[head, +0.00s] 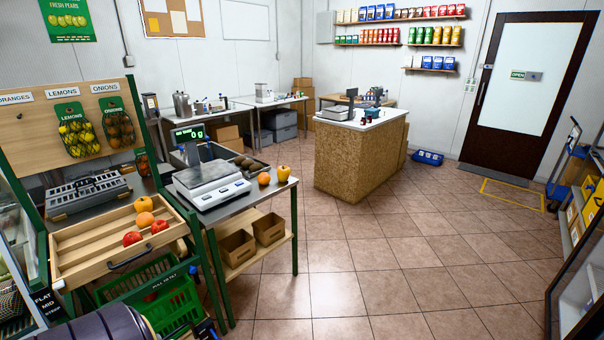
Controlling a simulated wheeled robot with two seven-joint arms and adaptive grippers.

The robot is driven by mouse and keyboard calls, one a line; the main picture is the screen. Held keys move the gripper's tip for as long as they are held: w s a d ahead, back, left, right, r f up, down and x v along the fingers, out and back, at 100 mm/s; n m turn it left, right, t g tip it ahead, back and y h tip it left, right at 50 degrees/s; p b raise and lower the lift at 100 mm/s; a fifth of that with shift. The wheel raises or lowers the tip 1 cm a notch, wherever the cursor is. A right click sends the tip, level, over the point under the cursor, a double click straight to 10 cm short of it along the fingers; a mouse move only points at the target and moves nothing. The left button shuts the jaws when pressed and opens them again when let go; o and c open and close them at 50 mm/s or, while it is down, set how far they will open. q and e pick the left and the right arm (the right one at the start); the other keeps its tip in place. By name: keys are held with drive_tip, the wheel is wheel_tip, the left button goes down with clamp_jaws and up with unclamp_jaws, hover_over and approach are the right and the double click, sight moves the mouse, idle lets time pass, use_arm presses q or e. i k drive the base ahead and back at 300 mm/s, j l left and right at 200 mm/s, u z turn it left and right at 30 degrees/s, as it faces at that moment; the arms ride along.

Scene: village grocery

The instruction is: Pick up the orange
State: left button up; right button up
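An orange round fruit (264,179) sits on the metal-topped table (245,205), just right of the digital scale (211,184). A yellow-orange fruit (284,173) stands close to its right. In the tilted wooden tray (90,262) lies another orange fruit (145,219), with a yellow-orange fruit (143,204) behind it and two red fruits (132,238) in front and to the right. A dark rounded part at the lower left edge looks like my arm. Neither gripper can be made out.
Green crates (165,305) stand below the tray. Small boxes (237,247) sit on the table's lower shelf. A wood-sided counter (345,160) stands farther back. The tiled floor right of the table is clear. A glass-fronted case (580,290) edges the right side.

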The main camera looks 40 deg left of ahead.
sight(263, 179)
drive_tip(key=i, duration=0.8)
drive_tip(key=i+l+u, duration=0.1)
drive_tip(key=i+u, duration=0.15)
drive_tip(key=i, duration=0.55)
drive_tip(key=i+u, duration=0.4)
drive_tip(key=i+l+u, duration=0.15)
drive_tip(key=i+u, duration=0.2)
drive_tip(key=i+l+u, duration=0.1)
drive_tip(key=i+u, duration=0.35)
drive_tip(key=i+l+u, duration=0.2)
drive_tip(key=u, duration=0.25)
drive_tip(key=i+l+u, duration=0.5)
drive_tip(key=l, duration=0.2)
drive_tip(key=i, duration=0.05)
